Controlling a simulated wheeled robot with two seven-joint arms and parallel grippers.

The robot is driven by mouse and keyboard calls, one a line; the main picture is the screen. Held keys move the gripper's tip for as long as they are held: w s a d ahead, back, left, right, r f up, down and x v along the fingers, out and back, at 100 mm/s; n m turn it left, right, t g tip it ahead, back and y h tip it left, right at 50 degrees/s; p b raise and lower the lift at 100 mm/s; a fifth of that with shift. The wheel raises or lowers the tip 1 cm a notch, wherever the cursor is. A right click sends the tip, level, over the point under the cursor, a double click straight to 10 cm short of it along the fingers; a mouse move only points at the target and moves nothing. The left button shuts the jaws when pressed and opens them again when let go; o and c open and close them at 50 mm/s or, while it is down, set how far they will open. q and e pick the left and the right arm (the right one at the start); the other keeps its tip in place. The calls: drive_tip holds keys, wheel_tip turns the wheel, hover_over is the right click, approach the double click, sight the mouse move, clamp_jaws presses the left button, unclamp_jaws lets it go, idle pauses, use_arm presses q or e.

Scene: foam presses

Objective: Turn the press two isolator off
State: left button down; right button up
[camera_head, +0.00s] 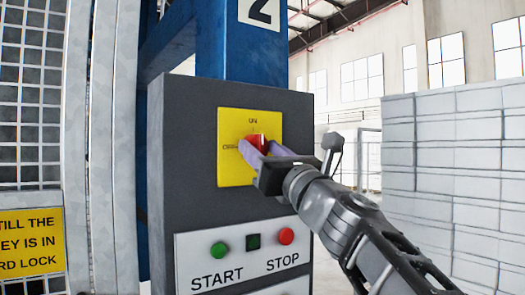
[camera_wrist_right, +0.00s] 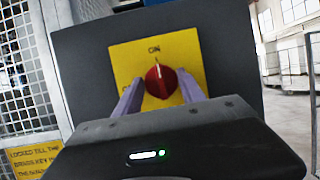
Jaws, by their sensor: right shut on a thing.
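The press two isolator is a red rotary knob (camera_wrist_right: 160,83) on a yellow plate (camera_head: 235,172), on a dark grey control box (camera_head: 178,125). The plate is marked ON at the top and OFF at the left. In the right wrist view the knob's white mark points up toward ON. My right gripper (camera_head: 262,143) is at the knob, with its purple fingers on either side of it. It is shut on the knob and hides part of it in the head view. It also shows in the right wrist view (camera_wrist_right: 159,95). My left gripper is not in view.
A mesh guard (camera_head: 30,100) with a yellow sign (camera_head: 32,243) stands left. Pale stacked blocks (camera_head: 455,170) stand right.

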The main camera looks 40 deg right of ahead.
drive_tip(key=shift+f+n, duration=0.1)
drive_tip(key=shift+n, duration=0.4)
drive_tip(key=shift+n+y+b, duration=0.45)
drive_tip(key=shift+n+y, duration=0.55)
drive_tip(key=shift+n, duration=0.2)
drive_tip(key=n+y, duration=0.1)
drive_tip(key=n, duration=0.1)
drive_tip(key=shift+n, duration=0.3)
drive_tip(key=n+y, duration=0.1)
drive_tip(key=n, duration=0.2)
drive_tip(key=n+y, duration=0.2)
drive_tip(key=n, duration=0.1)
drive_tip(key=shift+d+g+y, duration=0.2)
drive_tip(key=shift+g+y, duration=0.1)
drive_tip(key=shift+g, duration=0.1)
drive_tip(key=n+g+y, duration=0.1)
drive_tip(key=n, duration=0.2)
drive_tip(key=n+g+y+p, duration=0.1)
drive_tip(key=n, duration=0.2)
drive_tip(key=shift+w+d+r+p, duration=0.1)
drive_tip(key=shift+r+p, duration=0.1)
drive_tip(key=shift+p, duration=0.1)
drive_tip(key=n+g+p, duration=0.1)
drive_tip(key=n+p, duration=0.1)
drive_tip(key=n, duration=0.2)
drive_tip(key=shift+n+y, duration=0.4)
drive_tip(key=shift+d+n+g+p, duration=0.1)
drive_tip(key=shift+n+g+p, duration=0.2)
drive_tip(key=shift+n+g, duration=0.15)
